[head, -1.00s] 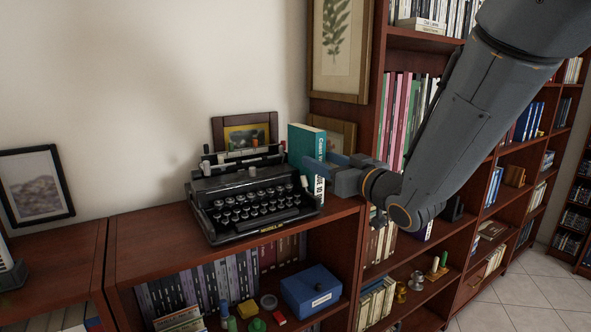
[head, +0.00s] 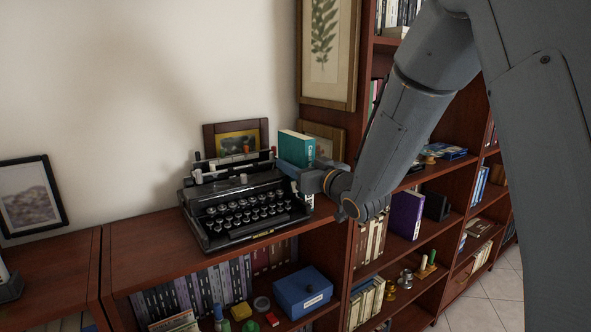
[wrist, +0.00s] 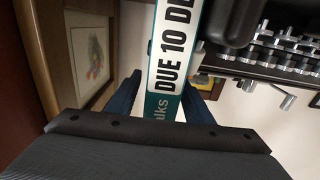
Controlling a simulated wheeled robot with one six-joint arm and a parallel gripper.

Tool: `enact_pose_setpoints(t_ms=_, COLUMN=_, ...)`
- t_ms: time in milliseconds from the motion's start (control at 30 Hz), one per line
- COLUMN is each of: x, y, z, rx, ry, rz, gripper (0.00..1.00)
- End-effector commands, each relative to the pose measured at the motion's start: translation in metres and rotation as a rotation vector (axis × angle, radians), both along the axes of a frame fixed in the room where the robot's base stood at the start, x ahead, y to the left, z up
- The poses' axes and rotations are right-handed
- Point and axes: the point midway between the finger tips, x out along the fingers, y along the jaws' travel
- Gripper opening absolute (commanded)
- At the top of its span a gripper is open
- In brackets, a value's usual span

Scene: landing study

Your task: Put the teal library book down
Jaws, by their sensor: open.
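The teal library book (head: 296,148) stands upright on the cabinet top, just right of the black typewriter (head: 245,208). Its lower part is mostly hidden behind my gripper in the head view. My gripper (head: 291,172) is at the book's spine, with its jaws open. In the wrist view the teal spine (wrist: 161,107), with a white "DUE 10" label, runs between the two spread fingers (wrist: 162,98). I cannot tell whether either finger touches the cover. The book's base is hidden.
The typewriter (wrist: 270,50) is close beside the book. A small framed picture (head: 237,137) leans on the wall behind it, and another frame (head: 325,138) stands behind the book. The cabinet top (head: 140,245) is clear left of the typewriter. Bookshelves rise on the right.

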Motion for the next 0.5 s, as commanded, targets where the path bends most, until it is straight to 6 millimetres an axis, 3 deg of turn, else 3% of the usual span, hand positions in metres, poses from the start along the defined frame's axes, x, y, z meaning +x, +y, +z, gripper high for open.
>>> enact_pose_setpoints(t_ms=100, x=-0.0001, y=-0.0002, z=-0.0003, rx=0.000, ry=0.000, rz=0.000, gripper=0.47)
enact_pose_setpoints(t_ms=400, x=-0.0002, y=-0.0004, z=-0.0003, rx=0.000, ry=0.000, rz=0.000, gripper=0.00)
enact_pose_setpoints(t_ms=500, x=0.0000, y=-0.0004, z=0.0011, rx=0.001, ry=-0.002, rz=0.000, gripper=0.00)
